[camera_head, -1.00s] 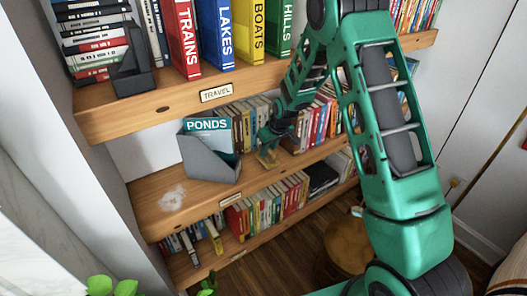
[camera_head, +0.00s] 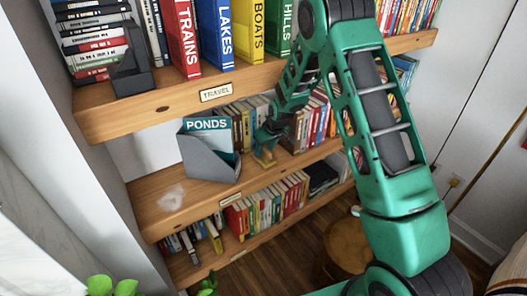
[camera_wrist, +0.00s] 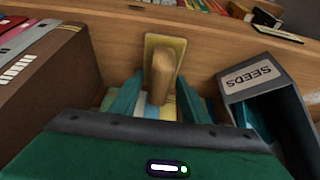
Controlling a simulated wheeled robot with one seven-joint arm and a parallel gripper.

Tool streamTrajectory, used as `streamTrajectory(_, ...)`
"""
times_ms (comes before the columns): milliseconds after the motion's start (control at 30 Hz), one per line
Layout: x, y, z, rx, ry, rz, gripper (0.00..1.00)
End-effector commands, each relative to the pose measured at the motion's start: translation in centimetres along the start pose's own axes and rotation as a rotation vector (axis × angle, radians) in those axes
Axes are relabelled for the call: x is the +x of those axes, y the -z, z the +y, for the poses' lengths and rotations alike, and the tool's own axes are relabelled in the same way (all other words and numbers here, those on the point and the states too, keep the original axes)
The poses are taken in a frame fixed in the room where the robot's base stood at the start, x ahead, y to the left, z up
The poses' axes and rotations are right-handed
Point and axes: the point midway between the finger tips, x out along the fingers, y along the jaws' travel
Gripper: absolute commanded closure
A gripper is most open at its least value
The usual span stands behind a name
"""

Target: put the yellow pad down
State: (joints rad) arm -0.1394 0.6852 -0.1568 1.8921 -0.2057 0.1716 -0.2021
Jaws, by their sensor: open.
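The yellow pad (camera_wrist: 151,43) has a thick wooden handle (camera_wrist: 162,76) and rests against the wooden shelf surface in the wrist view. In the head view the pad (camera_head: 264,158) shows small at the middle shelf, right of the grey holder. My gripper (camera_wrist: 160,92) is open, with one green finger on each side of the handle. A gap shows between the handle and the fingers. In the head view my gripper (camera_head: 270,140) is just above the pad. Whether the pad's underside lies fully flat on the shelf is hidden.
A grey holder (camera_head: 207,160) with a PONDS book stands left of the pad. A grey box labelled SEEDS (camera_wrist: 262,85) is close to the right finger in the wrist view. Books (camera_head: 318,120) stand behind. The middle shelf's left part (camera_head: 150,195) is clear except for a pale smudge (camera_head: 172,197).

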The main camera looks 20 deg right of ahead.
Motion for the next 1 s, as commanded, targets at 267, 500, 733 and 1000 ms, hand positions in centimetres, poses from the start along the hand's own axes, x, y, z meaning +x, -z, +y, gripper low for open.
streamTrajectory(267,-2.0,0.2,0.0,0.0,0.0,0.002,0.58)
streamTrajectory(500,-6.5,0.2,0.0,0.0,0.0,0.004,0.58)
streamTrajectory(733,-10.3,0.2,0.0,0.0,0.0,0.002,0.58)
streamTrajectory(1000,-12.1,0.1,-0.1,-0.001,0.0,0.0,0.58)
